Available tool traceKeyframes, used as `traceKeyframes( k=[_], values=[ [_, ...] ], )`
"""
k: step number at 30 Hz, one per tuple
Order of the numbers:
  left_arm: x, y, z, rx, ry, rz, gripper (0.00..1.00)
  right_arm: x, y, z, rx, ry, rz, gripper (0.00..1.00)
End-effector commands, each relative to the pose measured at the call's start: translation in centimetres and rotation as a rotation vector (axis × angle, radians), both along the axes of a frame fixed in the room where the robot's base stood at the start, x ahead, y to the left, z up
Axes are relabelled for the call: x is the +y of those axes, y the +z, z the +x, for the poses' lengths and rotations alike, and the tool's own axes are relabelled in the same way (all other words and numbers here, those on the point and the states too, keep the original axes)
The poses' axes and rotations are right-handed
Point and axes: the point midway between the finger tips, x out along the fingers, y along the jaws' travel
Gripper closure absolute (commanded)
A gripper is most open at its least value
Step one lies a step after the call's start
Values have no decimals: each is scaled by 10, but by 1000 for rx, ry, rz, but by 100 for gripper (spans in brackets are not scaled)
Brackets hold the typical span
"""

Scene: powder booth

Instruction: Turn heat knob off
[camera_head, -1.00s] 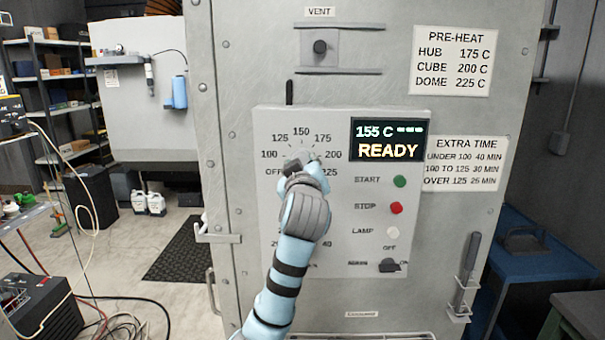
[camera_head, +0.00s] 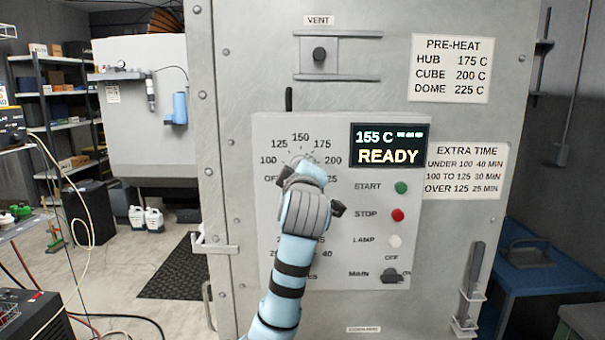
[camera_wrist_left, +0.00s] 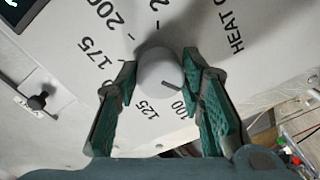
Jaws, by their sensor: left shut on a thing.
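The heat knob (camera_wrist_left: 158,70) is a round pale grey knob in the left wrist view, its dark pointer line angled to the lower right, near the 100 mark. My left gripper (camera_wrist_left: 160,80) has its green fingers on either side of the knob and is shut on it. The OFF mark is not readable in the wrist view. My right gripper is in neither view.
The display (camera_head: 390,146) reads 155 C and READY. To the right of my gripper are the green START button (camera_head: 401,188), red STOP button (camera_head: 397,215), white lamp button (camera_head: 394,240) and MAIN switch (camera_head: 390,276). A lower dial is partly hidden by my arm.

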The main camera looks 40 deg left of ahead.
Motion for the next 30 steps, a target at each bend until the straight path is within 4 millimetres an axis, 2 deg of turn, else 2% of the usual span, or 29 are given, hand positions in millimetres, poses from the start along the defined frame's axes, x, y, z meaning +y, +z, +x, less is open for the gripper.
traceKeyframes(
  k=[8,9,12,23,26,30],
  values=[
    [0,3,0,-8,0,4,92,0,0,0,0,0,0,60],
    [0,3,0,-7,-1,3,58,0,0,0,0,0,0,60],
    [0,2,0,-5,0,3,44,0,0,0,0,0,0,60],
    [-4,1,-4,-3,-2,2,44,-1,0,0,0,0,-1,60],
    [-15,2,-18,-4,-3,2,44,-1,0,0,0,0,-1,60],
    [-41,2,-48,-6,-6,-2,44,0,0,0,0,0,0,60]
  ],
)
